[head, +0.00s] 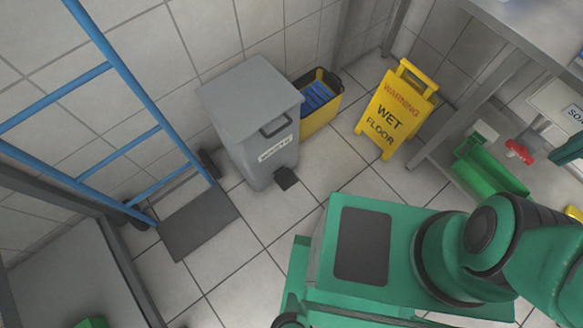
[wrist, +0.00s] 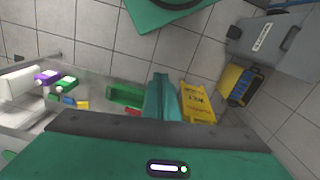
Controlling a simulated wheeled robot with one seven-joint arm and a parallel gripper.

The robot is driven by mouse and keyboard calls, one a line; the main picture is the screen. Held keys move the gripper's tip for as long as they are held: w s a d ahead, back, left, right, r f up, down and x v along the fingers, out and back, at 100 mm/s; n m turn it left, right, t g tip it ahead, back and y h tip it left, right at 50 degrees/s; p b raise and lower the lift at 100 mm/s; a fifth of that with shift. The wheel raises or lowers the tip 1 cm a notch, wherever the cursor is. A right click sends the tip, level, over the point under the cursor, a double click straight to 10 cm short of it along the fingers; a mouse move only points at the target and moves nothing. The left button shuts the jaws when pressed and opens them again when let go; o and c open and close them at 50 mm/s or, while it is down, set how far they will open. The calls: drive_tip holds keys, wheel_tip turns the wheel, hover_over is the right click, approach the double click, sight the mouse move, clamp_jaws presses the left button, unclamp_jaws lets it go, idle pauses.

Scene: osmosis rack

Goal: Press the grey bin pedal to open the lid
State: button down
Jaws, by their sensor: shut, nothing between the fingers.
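The grey bin (head: 262,150) stands on the tiled floor against the wall, with its flat lid (head: 250,95) down. Its dark pedal (head: 286,178) sticks out low at the front, with nothing touching it. In the wrist view the bin (wrist: 272,48) is at the upper right, and the pedal (wrist: 234,32) shows as a small dark patch at its left end. My gripper (wrist: 162,98) is shut and empty, well away from the bin. In the head view only a teal part of it seems to show at the right edge.
A yellow crate (head: 329,112) with blue items stands right of the bin, then a yellow wet-floor sign (head: 395,112). A blue hand truck (head: 200,222) is at the left. A metal table (head: 478,88) and a green container (head: 490,172) are at the right. Floor before the pedal is clear.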

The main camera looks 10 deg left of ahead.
drive_tip(key=shift+w, duration=0.5)
